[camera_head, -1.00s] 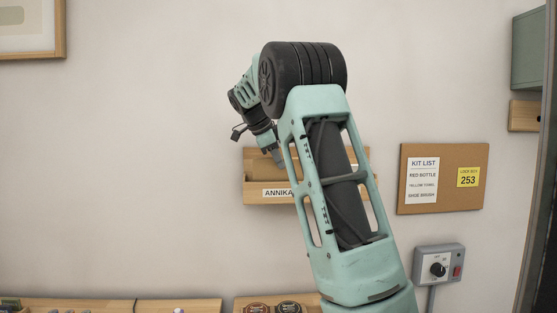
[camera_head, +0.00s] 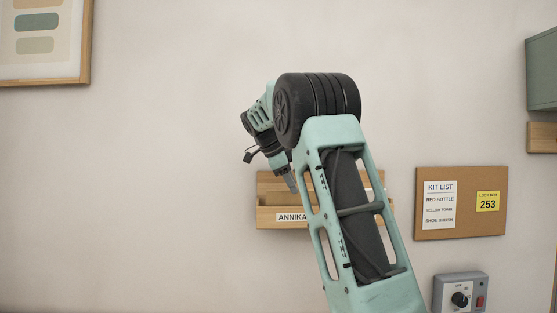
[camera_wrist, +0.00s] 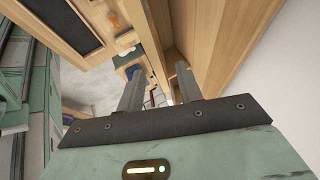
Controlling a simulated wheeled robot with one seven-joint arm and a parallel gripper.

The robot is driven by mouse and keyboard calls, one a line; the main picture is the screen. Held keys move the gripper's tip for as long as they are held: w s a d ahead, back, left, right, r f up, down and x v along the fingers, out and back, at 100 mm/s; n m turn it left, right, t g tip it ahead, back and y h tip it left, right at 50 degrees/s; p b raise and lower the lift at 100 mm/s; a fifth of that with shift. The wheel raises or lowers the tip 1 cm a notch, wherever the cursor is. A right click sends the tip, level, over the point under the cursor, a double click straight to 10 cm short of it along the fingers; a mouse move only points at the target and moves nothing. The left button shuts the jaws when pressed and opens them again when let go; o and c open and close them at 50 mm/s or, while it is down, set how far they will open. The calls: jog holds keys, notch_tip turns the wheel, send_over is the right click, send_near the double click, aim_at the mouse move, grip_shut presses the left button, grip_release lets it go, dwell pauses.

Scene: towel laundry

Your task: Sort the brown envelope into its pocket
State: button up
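My gripper (camera_head: 291,184) is at the wooden wall holder (camera_head: 265,222), with its tip over the holder's left part, pointing down. A label reading ANNIKA (camera_head: 291,217) is on the holder's front. My arm covers the holder's middle, including any other labels. In the wrist view my gripper's two fingers (camera_wrist: 160,75) stand apart, with a gap between them. Wooden boards of the holder (camera_wrist: 205,40) are close beside the right finger. A flat tan surface shows inside the holder behind the label; I cannot tell whether it is the brown envelope.
A cork board (camera_head: 459,231) with a kit list and a yellow note hangs to the right. A grey control box (camera_head: 461,285) is below it. A framed picture (camera_head: 85,50) is at upper left, and a green cabinet (camera_head: 541,75) at upper right. The wall left of the holder is bare.

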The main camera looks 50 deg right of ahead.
jog(key=v, duration=1.6)
jog(key=shift+p, duration=0.3)
jog(key=shift+r, duration=0.1)
